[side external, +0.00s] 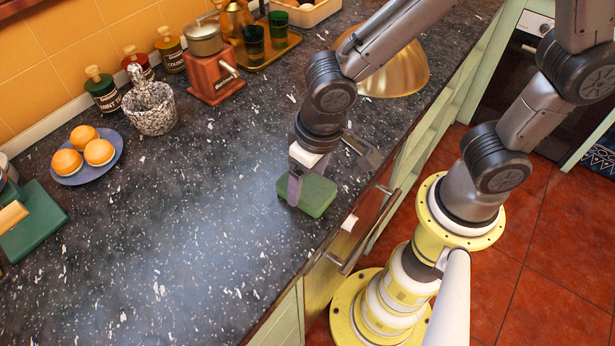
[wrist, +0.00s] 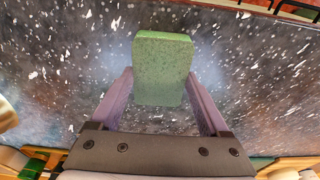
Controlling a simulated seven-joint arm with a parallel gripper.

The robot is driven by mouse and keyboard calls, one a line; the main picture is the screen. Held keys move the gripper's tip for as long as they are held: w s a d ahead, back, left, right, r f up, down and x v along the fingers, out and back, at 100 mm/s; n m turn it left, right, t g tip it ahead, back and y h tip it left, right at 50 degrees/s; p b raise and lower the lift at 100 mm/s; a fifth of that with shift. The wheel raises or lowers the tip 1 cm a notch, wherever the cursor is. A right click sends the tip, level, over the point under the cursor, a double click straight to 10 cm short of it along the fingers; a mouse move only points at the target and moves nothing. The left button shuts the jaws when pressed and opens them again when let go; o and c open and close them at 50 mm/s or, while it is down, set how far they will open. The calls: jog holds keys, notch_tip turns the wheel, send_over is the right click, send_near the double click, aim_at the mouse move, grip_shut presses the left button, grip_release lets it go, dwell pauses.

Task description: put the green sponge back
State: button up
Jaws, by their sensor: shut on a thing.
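The green sponge (side external: 316,197) is a flat rectangular block near the front edge of the dark speckled countertop. My gripper (side external: 298,190) points down over it and is shut on it, with a purple finger along its near side. In the wrist view the sponge (wrist: 162,65) sits between the two purple fingers of my gripper (wrist: 160,92) and sticks out past their tips. The sponge is at or just above the counter; I cannot tell whether it touches. The far finger is hidden in the side view.
A gold bowl-shaped thing (side external: 395,68) lies behind my arm. A drawer handle (side external: 347,264) is below the front edge. The counter's middle is clear.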

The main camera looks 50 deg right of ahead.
aim_at(316, 189)
jog(key=shift+f, duration=0.1)
jog(key=o, duration=1)
jog(key=shift+o, duration=0.2)
notch_tip(316, 189, up, 12)
jog(key=s, duration=0.2)
jog(key=s+d+r+t, duration=0.1)
jog(key=s+d+t, duration=0.1)
jog(key=d, duration=0.6)
jog(key=s+d+r+t, duration=0.1)
jog(key=s+d, duration=0.3)
jog(key=d, duration=0.5)
jog(key=shift+r+t, duration=0.3)
jog(key=shift+t, duration=0.1)
jog(key=shift+s, duration=0.1)
